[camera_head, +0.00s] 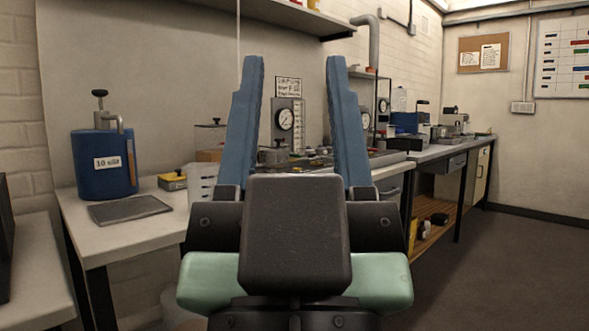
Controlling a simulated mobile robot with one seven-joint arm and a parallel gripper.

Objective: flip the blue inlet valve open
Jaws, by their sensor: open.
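My gripper (294,75) is open and empty in the head view, its two blue fingers pointing up and standing wide apart. Between the fingers, farther back on the bench, stand a round dial gauge (286,119) on a grey panel and a small grey lidded vessel (273,154). I cannot make out a blue inlet valve for certain; the gripper body hides part of the bench behind it. A blue cylinder (105,175) with a black top knob, a metal pipe and a white label stands at the left, apart from my gripper.
A grey flat tray (130,209) lies on the near bench (88,242), with a yellow box (172,181) behind it. A farther bench on the right holds several devices. Open floor (500,262) lies at the right.

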